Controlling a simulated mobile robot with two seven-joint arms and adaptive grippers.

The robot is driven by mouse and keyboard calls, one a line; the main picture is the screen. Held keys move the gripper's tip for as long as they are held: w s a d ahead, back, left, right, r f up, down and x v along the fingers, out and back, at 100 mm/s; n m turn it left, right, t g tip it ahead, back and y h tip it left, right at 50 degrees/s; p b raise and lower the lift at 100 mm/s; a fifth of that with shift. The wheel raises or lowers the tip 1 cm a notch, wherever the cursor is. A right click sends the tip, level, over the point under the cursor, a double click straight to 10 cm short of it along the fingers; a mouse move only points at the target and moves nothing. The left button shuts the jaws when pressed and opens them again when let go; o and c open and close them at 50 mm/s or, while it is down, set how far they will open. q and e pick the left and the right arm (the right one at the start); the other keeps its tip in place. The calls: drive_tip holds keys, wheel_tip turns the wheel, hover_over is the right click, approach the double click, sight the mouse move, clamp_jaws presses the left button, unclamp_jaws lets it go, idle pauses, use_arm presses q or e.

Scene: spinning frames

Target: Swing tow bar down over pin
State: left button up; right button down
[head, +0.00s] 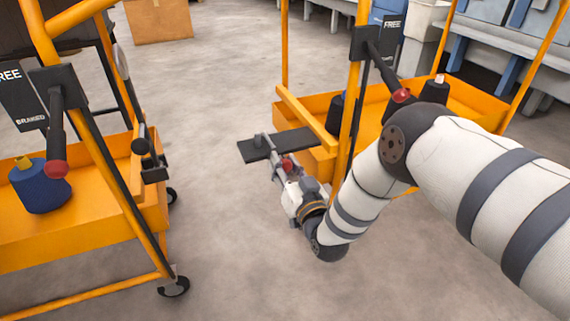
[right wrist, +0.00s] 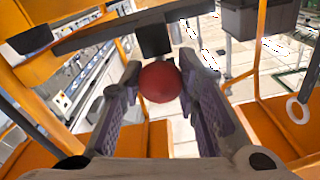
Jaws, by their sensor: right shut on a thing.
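A red ball knob (head: 287,163) is between the fingers of my right gripper (head: 277,160), low at the near end of the right cart (head: 305,132). In the right wrist view the knob (right wrist: 159,82) sits between both fingers, with a black block (right wrist: 153,40) right behind it. A flat black bar (head: 297,138), likely the tow bar, sticks out from the right cart's end toward the left. A short upright stub (head: 259,141) shows near its free end. A black bracket (head: 154,171) is on the left cart's facing end; I cannot clearly make out a pin there. My left gripper is not in view.
The left cart (head: 110,185) holds a blue spool (head: 40,187) and has a red-tipped lever (head: 57,168). The right cart has a similar lever (head: 401,95) and dark spools (head: 434,90). Bare floor (head: 215,190) separates the carts. A cardboard box (head: 158,20) stands behind.

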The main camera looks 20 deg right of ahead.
drive_tip(key=shift+s+f+g, duration=0.2)
drive_tip(key=shift+s+f, duration=0.05)
drive_tip(key=shift+f, duration=0.35)
drive_tip(key=shift+s+f+g, duration=0.2)
drive_tip(key=shift+f, duration=0.4)
drive_tip(key=c, duration=1.2)
unclamp_jaws()
drive_tip(key=shift+d, duration=0.1)
drive_tip(key=shift+w+f, duration=0.15)
drive_tip(key=shift+w, duration=0.05)
drive_tip(key=shift+r, duration=0.25)
drive_tip(key=s, duration=1.2)
drive_tip(key=shift+d, duration=0.1)
